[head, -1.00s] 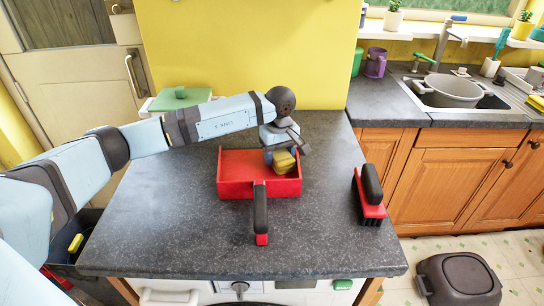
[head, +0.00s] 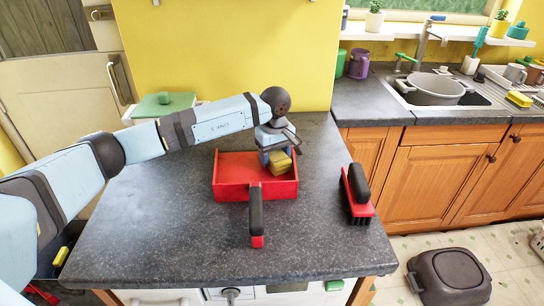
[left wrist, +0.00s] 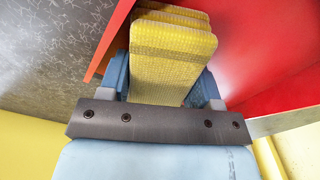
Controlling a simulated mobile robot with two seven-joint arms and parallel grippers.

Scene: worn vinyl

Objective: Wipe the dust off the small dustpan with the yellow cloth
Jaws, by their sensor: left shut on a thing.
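The small red dustpan (head: 232,178) lies on the dark grey counter, its black handle (head: 256,212) pointing toward me. My left gripper (head: 272,156) is over the right part of the pan, shut on the folded yellow cloth (head: 280,163). The cloth is low inside the pan near its right wall; I cannot tell if it touches the floor of the pan. In the left wrist view the yellow cloth (left wrist: 172,65) sits between the two blue fingers, with the red dustpan (left wrist: 262,50) beside it. Dust is too faint to make out. My right gripper does not show.
A red brush with black bristles (head: 356,194) lies at the counter's right edge. The dark grey counter (head: 150,215) is clear on the left and in front. A sink with a grey colander (head: 436,89) is at the back right. A dark bin (head: 449,276) stands on the floor.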

